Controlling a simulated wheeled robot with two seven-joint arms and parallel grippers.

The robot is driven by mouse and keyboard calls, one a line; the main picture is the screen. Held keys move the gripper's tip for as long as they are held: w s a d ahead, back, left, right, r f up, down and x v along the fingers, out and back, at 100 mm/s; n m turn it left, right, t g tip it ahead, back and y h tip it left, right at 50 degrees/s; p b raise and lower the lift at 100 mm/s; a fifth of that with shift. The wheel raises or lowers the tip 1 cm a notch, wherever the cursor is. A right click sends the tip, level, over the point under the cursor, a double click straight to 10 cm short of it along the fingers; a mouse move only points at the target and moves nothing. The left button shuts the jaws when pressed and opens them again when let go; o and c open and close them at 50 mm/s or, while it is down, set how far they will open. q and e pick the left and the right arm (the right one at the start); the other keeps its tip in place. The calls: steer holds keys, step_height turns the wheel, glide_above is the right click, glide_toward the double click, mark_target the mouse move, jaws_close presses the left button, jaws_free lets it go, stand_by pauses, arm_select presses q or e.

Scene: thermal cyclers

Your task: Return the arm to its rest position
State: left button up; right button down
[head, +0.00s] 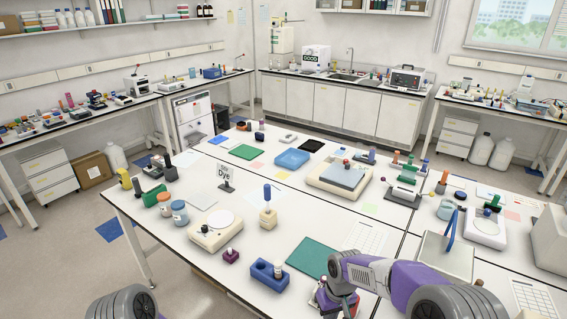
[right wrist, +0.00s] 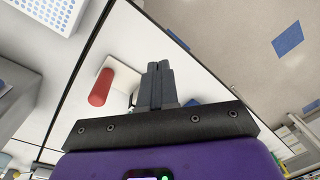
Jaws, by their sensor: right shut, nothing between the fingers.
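My right arm (head: 385,275) reaches in from the lower right in the head view, its purple and grey links over the front edge of the bench. In the right wrist view my right gripper (right wrist: 158,68) has its two dark fingers together, with nothing held between them. The fingertips point over the white bench top. In the head view the right fingertips are not clear. Only a grey rounded part of my left arm (head: 125,303) shows at the lower left; my left gripper is out of view.
Near my right arm on the bench are a green mat (head: 312,257), a blue tube block (head: 268,274) and a metal box with a blue handle (head: 445,256). The right wrist view shows a red cylinder (right wrist: 101,87) beside the fingers and bare floor (right wrist: 240,35) beyond the bench edge.

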steer(key=s+a+f+m+y, duration=0.3)
steer(key=s+f+m, duration=0.3)
steer(key=s+f, duration=1.4)
step_height(320, 180, down, 12)
steer(key=b, duration=1)
steer(key=shift+t+b, duration=0.35)
steer(key=shift+t, duration=0.05)
